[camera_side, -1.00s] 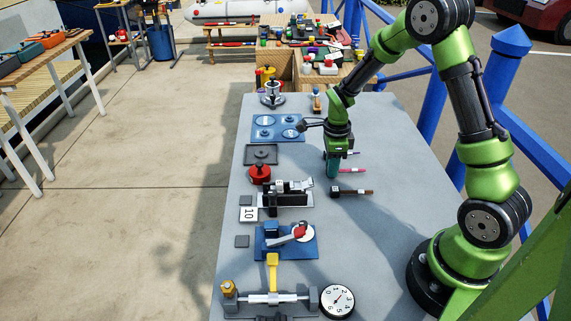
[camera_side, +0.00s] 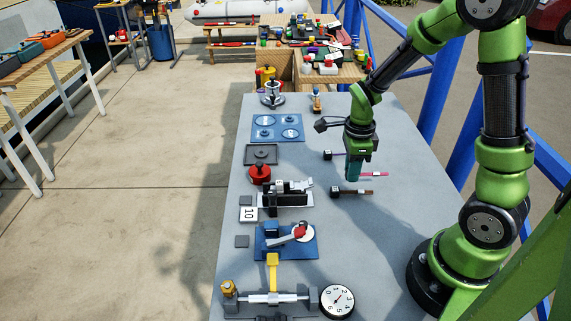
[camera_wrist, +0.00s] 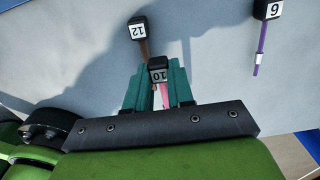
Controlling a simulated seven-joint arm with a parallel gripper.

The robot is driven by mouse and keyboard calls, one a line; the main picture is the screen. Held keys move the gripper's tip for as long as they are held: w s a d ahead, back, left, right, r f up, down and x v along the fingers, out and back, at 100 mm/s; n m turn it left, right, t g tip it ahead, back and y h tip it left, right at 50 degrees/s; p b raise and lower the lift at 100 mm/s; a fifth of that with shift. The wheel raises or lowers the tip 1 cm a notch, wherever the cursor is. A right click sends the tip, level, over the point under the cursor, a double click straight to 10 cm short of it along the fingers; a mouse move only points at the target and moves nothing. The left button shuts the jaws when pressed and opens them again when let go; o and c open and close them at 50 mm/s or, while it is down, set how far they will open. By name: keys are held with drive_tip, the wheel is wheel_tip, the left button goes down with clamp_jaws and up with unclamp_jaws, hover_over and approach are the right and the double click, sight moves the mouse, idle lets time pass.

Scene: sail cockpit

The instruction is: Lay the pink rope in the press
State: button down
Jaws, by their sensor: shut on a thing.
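The pink rope (camera_side: 375,174) sticks out to the right of my gripper (camera_side: 353,178) in the side view. In the wrist view its black end block (camera_wrist: 158,66), marked 10, stands between my teal fingers (camera_wrist: 156,92), with pink showing below it. My gripper is shut on the rope, to the right of the fixtures; whether the rope clears the table is hard to tell. A black and silver device on a white base (camera_side: 287,194), which looks like the press, stands to the left. A plate marked 10 (camera_side: 249,214) lies beside it.
A red round pot (camera_side: 260,173) and a blue lever fixture (camera_side: 287,240) flank the device. The table's right part is clear.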

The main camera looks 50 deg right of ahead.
drive_tip(key=s, duration=0.2)
drive_tip(key=s+a, duration=0.1)
drive_tip(key=s, duration=0.1)
drive_tip(key=s+a, duration=0.1)
drive_tip(key=s, duration=0.2)
drive_tip(key=shift+r, duration=0.35)
drive_tip(key=shift+s+a+r, duration=0.1)
drive_tip(key=shift+s, duration=0.2)
drive_tip(key=shift+s+a+r, duration=0.1)
drive_tip(key=shift+s+r, duration=0.1)
drive_tip(key=shift+r, duration=0.05)
wheel_tip(320, 180, up, 7)
drive_tip(key=w+a+r, duration=0.1)
drive_tip(key=w+a, duration=0.6)
drive_tip(key=w, duration=0.2)
drive_tip(key=w+a+f, duration=0.1)
drive_tip(key=w+a, duration=0.2)
drive_tip(key=a, duration=0.7)
drive_tip(key=w+a, duration=0.4)
drive_tip(key=a, duration=0.6)
drive_tip(key=shift+n, duration=0.4)
drive_tip(key=shift+s+a+f, duration=0.1)
drive_tip(key=shift+f, duration=3.95)
